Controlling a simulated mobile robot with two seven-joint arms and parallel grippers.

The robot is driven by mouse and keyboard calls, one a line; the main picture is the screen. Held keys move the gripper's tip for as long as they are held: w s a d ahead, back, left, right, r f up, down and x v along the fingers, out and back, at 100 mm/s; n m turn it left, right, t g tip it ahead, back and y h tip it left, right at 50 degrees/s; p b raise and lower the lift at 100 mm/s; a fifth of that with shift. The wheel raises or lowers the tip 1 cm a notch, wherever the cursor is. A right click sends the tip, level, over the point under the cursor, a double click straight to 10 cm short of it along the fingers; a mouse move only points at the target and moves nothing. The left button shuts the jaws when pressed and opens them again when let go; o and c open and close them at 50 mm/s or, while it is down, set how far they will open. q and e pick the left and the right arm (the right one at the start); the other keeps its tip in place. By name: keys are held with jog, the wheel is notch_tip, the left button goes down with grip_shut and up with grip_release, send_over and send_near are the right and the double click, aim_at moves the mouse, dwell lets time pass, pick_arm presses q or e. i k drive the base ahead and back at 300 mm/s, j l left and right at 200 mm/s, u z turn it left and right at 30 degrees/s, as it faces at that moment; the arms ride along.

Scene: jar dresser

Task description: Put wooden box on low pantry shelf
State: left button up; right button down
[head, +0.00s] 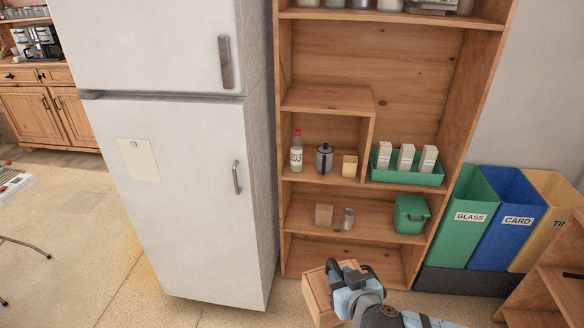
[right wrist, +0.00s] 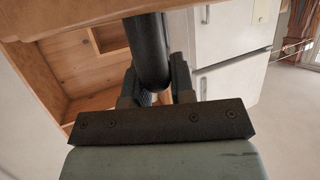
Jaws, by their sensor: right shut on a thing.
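The wooden box (head: 317,298) is held by my right gripper (head: 344,272) in front of the pantry's lower part. In the right wrist view, a wooden surface of the box (right wrist: 50,14) fills the top edge, and the gripper's fingers (right wrist: 155,85) close around a dark bar. The pantry (head: 445,105) is an open wooden shelf unit. Its lower shelf (head: 375,225) holds a small wooden block, a grey can and a green bin. The bottom compartment (head: 330,252) shows bare wood, partly hidden by my gripper and the box. My left gripper is out of view.
A white refrigerator (head: 190,200) stands close on the left of the pantry. Green, blue and tan recycling bins (head: 513,215) stand on its right. A wooden piece of furniture (head: 560,285) is at the lower right. Floor (head: 110,265) is open at the left.

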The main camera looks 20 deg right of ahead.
aim_at(372, 224)
jog(key=i+z, duration=0.15)
jog(key=i, duration=0.35)
jog(key=i+j+z, duration=0.15)
jog(key=i, duration=0.35)
jog(key=i+j+z, duration=0.2)
jog(key=i, duration=0.3)
